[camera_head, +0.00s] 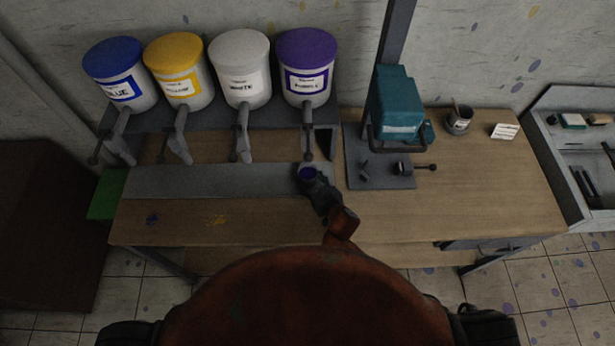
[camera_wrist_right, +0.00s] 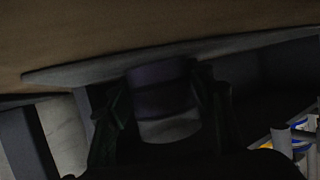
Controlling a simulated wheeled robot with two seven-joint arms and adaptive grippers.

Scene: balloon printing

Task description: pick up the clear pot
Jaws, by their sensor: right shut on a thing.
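The clear pot (camera_head: 306,173) sits below the nozzle of the purple dispenser, with purple showing inside it. My right gripper (camera_head: 313,182) comes up from the front and is shut on it. In the right wrist view the pot (camera_wrist_right: 165,103) is between the two dark fingers, its upper part dark purple and its lower part paler and see-through. The picture is too dark to tell whether the pot touches the grey strip (camera_head: 215,181) beneath it. My left gripper is not in view.
Blue (camera_head: 120,75), yellow (camera_head: 180,73), white (camera_head: 240,70) and purple (camera_head: 307,69) paint tubs stand along the back, each with a nozzle. A teal press (camera_head: 396,103) stands right of the pot, with a small cup (camera_head: 459,121) beyond it. The wooden table (camera_head: 480,190) is clear at front right.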

